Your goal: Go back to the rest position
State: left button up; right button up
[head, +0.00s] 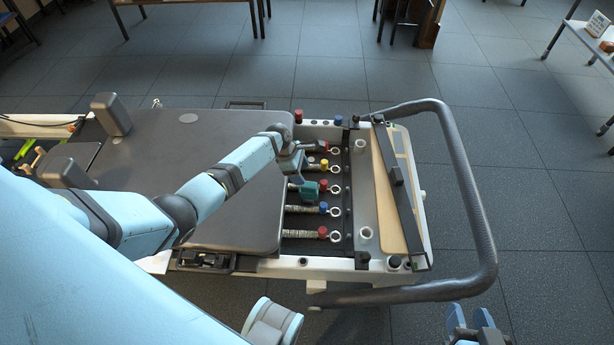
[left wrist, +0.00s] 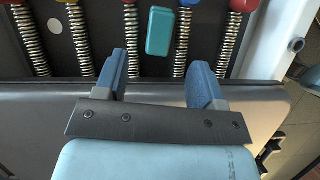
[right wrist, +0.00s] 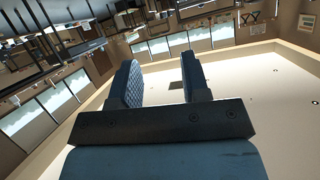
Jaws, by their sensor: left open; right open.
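My left gripper (head: 296,178) is open and empty over the springs (head: 303,209) at the carriage's right end. In the left wrist view, its two blue fingers (left wrist: 158,72) stand apart above the dark carriage edge. A teal block (left wrist: 160,31) lies beyond the fingertips among the springs, apart from them; it also shows in the head view (head: 309,190). My right gripper (head: 473,328) is at the bottom right of the head view, beyond the frame's handrail. In the right wrist view its fingers (right wrist: 160,75) are spread and empty, facing the room's walls and ceiling.
The reformer's padded carriage (head: 200,140) lies under my left arm, with two shoulder blocks (head: 110,115). A curved grey handrail (head: 470,190) surrounds the right end with a tan footboard (head: 397,200). The floor right of the rail is clear.

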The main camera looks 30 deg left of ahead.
pick_arm(q)
jog(key=shift+p+v, duration=0.5)
jog(key=shift+v, duration=1.5)
